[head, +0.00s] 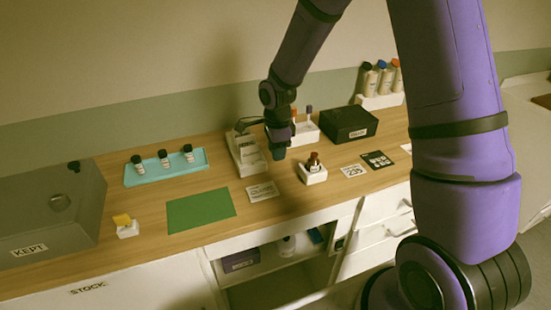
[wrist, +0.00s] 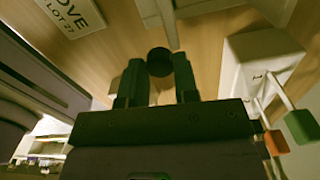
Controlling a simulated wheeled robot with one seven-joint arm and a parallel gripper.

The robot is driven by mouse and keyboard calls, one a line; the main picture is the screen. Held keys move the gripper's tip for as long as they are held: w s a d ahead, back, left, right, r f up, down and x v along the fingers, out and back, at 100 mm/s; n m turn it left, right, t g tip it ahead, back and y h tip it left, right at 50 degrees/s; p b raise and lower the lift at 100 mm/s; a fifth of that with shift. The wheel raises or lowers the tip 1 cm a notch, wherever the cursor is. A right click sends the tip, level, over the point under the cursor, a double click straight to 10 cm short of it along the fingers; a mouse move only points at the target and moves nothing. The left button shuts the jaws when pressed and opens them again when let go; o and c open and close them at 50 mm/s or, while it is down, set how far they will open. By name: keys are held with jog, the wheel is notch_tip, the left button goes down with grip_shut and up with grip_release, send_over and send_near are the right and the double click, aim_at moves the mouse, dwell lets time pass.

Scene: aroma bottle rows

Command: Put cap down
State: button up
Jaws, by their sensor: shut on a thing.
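My gripper (head: 278,152) hangs over the wooden counter in the head view, right of a white stepped block and left of the small brown bottle. In the wrist view my gripper (wrist: 160,78) is shut on a dark round cap (wrist: 159,61), which shows between the two fingertips. The cap is hard to make out in the head view. The small brown bottle (head: 313,160) stands in a white holder (head: 314,177). A green mat (head: 200,211) lies on the counter to the left.
A teal tray (head: 190,173) holds three black-capped bottles. A grey KEPT box (head: 60,225) stands at left. The white stepped block (head: 247,158), a black box (head: 348,124) and a rack of white bottles (head: 380,101) are at the back. A printed card (head: 262,192) lies near the front.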

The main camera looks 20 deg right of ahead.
aim_at(276, 167)
jog(key=shift+w+a+f, duration=0.1)
jog(key=shift+w+f, duration=0.05)
jog(key=shift+w, duration=0.2)
jog(key=shift+f, duration=1.6)
jog(key=shift+f, duration=0.2)
jog(key=o, duration=0.9)
jog(key=shift+r, duration=0.1)
